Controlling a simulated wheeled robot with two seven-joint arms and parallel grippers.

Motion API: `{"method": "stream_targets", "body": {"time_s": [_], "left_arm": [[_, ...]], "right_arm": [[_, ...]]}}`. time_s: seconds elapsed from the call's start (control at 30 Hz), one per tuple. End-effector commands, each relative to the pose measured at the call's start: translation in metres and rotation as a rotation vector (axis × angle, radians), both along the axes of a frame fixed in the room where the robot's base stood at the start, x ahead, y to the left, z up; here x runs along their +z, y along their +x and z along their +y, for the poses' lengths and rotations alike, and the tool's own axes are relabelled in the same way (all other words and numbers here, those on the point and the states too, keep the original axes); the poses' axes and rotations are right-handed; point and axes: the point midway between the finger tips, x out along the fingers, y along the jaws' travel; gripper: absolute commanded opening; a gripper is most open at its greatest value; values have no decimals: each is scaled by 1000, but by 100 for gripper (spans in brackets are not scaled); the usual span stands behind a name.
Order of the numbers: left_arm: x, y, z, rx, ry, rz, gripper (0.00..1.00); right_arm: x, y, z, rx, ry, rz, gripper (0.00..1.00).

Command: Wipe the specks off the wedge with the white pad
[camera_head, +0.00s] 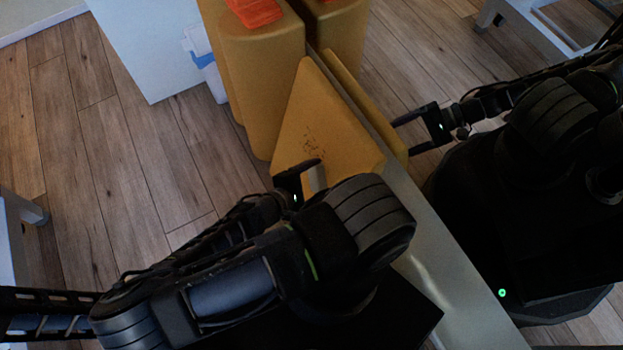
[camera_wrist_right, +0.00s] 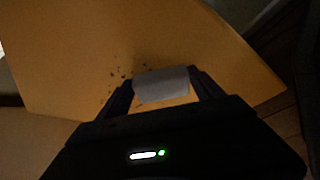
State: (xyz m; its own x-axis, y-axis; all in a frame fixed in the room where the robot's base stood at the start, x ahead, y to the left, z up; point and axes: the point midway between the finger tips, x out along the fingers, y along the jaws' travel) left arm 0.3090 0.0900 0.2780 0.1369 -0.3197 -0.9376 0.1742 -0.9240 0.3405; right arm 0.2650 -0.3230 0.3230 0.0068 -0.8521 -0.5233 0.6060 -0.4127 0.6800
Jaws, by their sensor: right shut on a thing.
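The yellow wedge (camera_head: 325,115) stands beside a low mirror-like panel, its broad face showing. A cluster of dark specks (camera_head: 312,145) lies on that face; in the wrist view the specks (camera_wrist_right: 118,72) are just left of and above the pad. My right gripper (camera_head: 308,178) is at the lower part of the face, shut on the white pad (camera_head: 317,178). In the wrist view the pad (camera_wrist_right: 162,84) sits between the fingers, over or against the yellow face; I cannot tell if it touches. My right arm hides the wedge's bottom. My left gripper is not in view.
The panel (camera_head: 428,235) runs along the wedge's right side and appears to reflect the wedge and my arm. A yellow bolster (camera_head: 262,75) with an orange item (camera_head: 255,12) on top stands behind. A white-and-blue container (camera_head: 203,60) is behind left. Wooden floor (camera_head: 120,150) is open at left.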

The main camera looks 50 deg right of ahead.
Motion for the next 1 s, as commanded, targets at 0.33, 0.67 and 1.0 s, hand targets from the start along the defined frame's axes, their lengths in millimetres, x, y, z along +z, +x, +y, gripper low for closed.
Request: {"method": "stream_targets", "body": {"time_s": [0.33,0.67,1.0], "left_arm": [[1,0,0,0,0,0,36],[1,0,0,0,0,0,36],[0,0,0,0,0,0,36]], "right_arm": [[2,20,-7,5,-6,6,44],[2,24,-7,9,-3,5,44],[1,49,-17,8,-1,4,44]]}}
